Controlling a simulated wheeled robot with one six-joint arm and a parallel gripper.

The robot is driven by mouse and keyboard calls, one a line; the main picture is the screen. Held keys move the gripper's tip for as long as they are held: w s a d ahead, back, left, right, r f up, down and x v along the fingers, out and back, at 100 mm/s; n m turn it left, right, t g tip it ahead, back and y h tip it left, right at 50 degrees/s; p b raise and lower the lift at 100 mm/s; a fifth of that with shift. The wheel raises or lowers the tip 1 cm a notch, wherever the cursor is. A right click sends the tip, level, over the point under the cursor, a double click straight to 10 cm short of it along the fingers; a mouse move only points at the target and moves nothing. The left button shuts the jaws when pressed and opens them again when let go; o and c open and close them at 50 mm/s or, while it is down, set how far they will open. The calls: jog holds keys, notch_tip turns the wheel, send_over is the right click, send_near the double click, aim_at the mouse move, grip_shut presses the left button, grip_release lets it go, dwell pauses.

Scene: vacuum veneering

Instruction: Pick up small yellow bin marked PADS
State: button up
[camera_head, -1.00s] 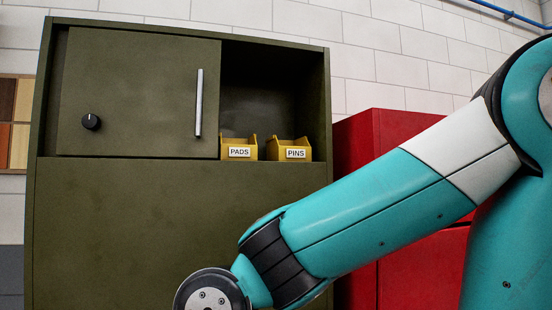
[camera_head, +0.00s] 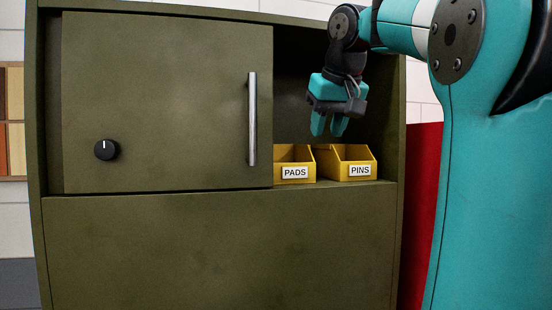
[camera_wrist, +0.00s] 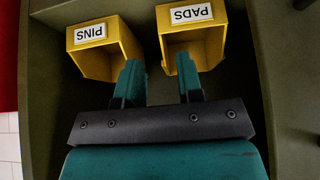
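The small yellow bin marked PADS (camera_head: 295,173) stands on the open cabinet shelf, its left side partly hidden by the door. In the wrist view the PADS bin (camera_wrist: 207,48) is at the upper right, its label upside down. It looks empty. My gripper (camera_head: 329,130) points down inside the opening, above the bins, with its fingers apart and nothing between them. In the wrist view my gripper (camera_wrist: 158,65) has its right fingertip overlapping the PADS bin and its left fingertip by the PINS bin's edge. Contact cannot be told.
A like yellow bin marked PINS (camera_head: 361,170) stands close to the right of PADS. The olive cabinet (camera_head: 200,250) has a door (camera_head: 165,100) with a vertical handle (camera_head: 252,118) left of the opening. A red cabinet (camera_head: 420,210) stands at the right.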

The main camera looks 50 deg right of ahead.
send_near(303, 146)
jog(key=x, duration=0.4)
jog(key=shift+d+f+b, duration=0.15)
jog(key=shift+f+b, duration=0.15)
jog(key=shift+f, duration=0.1)
jog(key=b+x, duration=0.1)
jog(key=x, duration=0.4)
jog(key=shift+w+d, duration=0.15)
jog(key=shift+w, duration=0.2)
jog(key=shift+c, duration=0.2)
grip_shut()
